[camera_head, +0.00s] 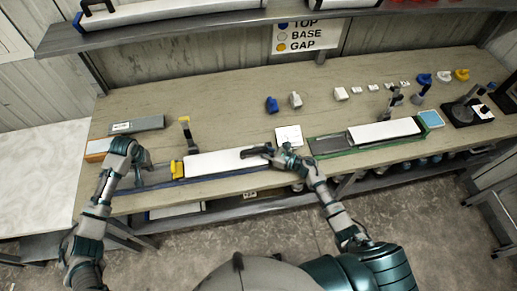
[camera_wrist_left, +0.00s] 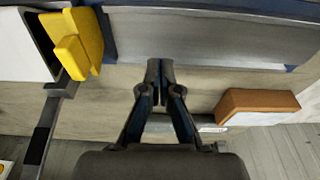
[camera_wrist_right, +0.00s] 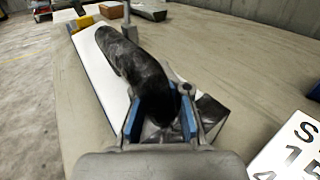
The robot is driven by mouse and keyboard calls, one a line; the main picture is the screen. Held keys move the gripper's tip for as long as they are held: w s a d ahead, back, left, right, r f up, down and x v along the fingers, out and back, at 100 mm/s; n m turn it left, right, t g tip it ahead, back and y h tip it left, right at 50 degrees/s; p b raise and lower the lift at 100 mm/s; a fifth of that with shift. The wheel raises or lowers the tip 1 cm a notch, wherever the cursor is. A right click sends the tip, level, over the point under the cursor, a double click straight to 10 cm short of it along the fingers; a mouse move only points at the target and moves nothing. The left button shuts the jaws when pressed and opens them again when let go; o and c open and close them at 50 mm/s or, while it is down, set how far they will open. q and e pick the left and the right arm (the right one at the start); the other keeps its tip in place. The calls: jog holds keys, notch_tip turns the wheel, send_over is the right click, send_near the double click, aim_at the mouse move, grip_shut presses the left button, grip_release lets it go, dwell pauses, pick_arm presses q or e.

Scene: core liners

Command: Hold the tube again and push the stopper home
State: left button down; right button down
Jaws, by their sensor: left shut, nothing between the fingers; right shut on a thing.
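The white tube (camera_head: 222,163) lies in a long blue-edged tray (camera_head: 222,177) on the bench. A yellow stopper (camera_head: 177,168) sits at its left end. In the left wrist view the stopper (camera_wrist_left: 82,42) is at the end of the white tube (camera_wrist_left: 28,48); whether it is fully seated I cannot tell. My left gripper (camera_head: 145,163) is shut and empty, left of the stopper and apart from it; its tips (camera_wrist_left: 160,65) show over the tray edge. My right gripper (camera_head: 268,152) is at the tube's right end, shut on a dark mottled piece (camera_wrist_right: 135,60) lying over the white tube (camera_wrist_right: 98,75).
A green-edged tray (camera_head: 330,146) with another white tube (camera_head: 385,131) lies to the right. Blue (camera_head: 272,104) and white (camera_head: 296,100) stoppers stand behind. A sign card (camera_wrist_right: 290,150) lies on the bench.

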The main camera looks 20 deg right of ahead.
aim_at(174, 174)
pick_arm(q)
jog(key=shift+f, duration=1.95)
jog(key=shift+f, duration=0.85)
jog(key=shift+s, duration=0.15)
jog(key=shift+s+f, duration=0.15)
jog(key=shift+s, duration=0.25)
jog(key=shift+d, duration=0.1)
jog(key=shift+s+d+f, duration=0.1)
jog(key=shift+s+d, duration=0.1)
jog(key=shift+d, duration=1.75)
jog(key=shift+s+d+f, duration=0.1)
jog(key=shift+s+d, duration=0.1)
jog(key=shift+d, duration=1.7)
